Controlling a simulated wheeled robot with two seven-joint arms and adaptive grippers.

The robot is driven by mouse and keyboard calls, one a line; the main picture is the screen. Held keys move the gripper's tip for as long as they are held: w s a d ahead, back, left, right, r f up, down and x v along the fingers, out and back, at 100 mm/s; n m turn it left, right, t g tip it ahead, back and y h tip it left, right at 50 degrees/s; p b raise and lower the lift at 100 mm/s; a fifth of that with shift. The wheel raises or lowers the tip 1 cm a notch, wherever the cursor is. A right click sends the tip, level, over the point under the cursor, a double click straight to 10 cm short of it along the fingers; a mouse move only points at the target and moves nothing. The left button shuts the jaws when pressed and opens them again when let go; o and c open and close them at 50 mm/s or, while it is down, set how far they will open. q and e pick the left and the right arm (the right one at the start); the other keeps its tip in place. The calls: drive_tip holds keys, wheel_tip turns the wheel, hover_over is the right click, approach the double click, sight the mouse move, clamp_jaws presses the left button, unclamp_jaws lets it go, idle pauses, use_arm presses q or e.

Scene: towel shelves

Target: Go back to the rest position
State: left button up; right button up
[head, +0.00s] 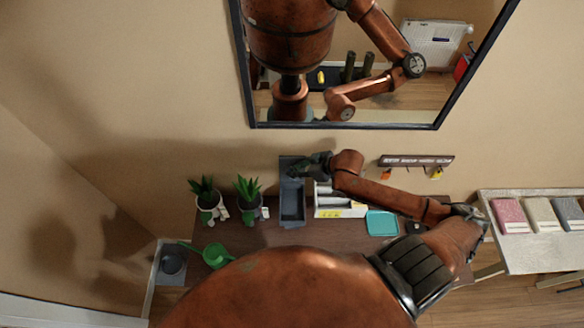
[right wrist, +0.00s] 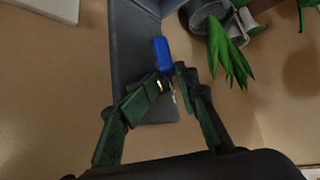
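My right arm reaches from the right across the dark table, and its right gripper (head: 312,165) is at the upper end of the grey bin (head: 292,222). In the right wrist view the fingers of the right gripper (right wrist: 168,76) converge, with a narrow gap between their tips. A blue tag (right wrist: 161,52) shows at this gap, with small gold and silver key-like pieces below it, in front of a grey panel (right wrist: 130,50). I cannot tell whether the fingers grip the tag or only stand beside it. My left gripper is not in view.
Two potted plants (head: 249,190) stand left of the bin. A white organizer (head: 338,203) and a teal tray (head: 382,222) lie to its right. A green watering can (head: 214,255) is at the left. A key rack (head: 416,161) and a mirror (head: 350,125) are on the wall. Folded towels (head: 510,215) lie on the right shelf.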

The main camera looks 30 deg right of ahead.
drive_tip(key=v, duration=0.7)
drive_tip(key=shift+s, duration=0.1)
